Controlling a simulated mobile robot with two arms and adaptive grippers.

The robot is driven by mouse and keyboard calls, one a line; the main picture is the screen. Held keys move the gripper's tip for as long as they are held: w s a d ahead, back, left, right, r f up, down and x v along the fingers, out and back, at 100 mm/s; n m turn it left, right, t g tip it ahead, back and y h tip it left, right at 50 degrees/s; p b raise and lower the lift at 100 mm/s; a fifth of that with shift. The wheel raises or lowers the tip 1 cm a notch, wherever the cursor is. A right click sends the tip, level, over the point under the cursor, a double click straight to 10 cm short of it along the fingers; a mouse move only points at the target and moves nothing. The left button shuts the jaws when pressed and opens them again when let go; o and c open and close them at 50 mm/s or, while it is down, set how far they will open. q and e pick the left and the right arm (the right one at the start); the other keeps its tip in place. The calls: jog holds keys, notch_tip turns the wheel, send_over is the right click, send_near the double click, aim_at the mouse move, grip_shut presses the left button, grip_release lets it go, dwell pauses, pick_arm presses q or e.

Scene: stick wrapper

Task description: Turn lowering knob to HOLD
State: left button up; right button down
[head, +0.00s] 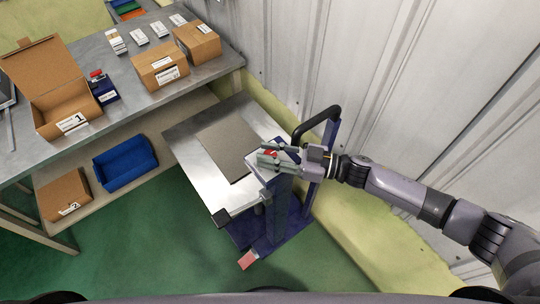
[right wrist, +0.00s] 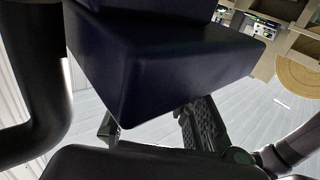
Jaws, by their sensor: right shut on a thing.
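The lift table (head: 192,140) has a steel top with a grey mat and a blue column with a black handle (head: 318,122). A small red part, which looks like the lowering knob (head: 271,153), shows at the column top between the fingers of my right gripper (head: 268,158). The gripper is shut on it, reaching in from the right. Which way the knob points is too small to tell. In the right wrist view, a dark blue block (right wrist: 165,75) of the lift hides the knob and most of the fingers (right wrist: 160,127). My left gripper is out of view.
A grey workbench (head: 125,95) at left holds an open carton (head: 60,100), closed cartons and small white boxes. A blue bin (head: 125,163) sits on its lower shelf. A red pedal (head: 248,260) is at the lift's foot. A corrugated wall (head: 400,80) stands close behind my right arm.

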jog(key=shift+n+g+y+b, duration=0.3)
jog(key=shift+n+g+b, duration=0.9)
jog(key=shift+g, duration=0.7)
jog(key=c, duration=1.4)
grip_release()
jog(key=shift+o, duration=0.2)
notch_tip(320, 180, up, 10)
jog(key=shift+r, duration=0.1)
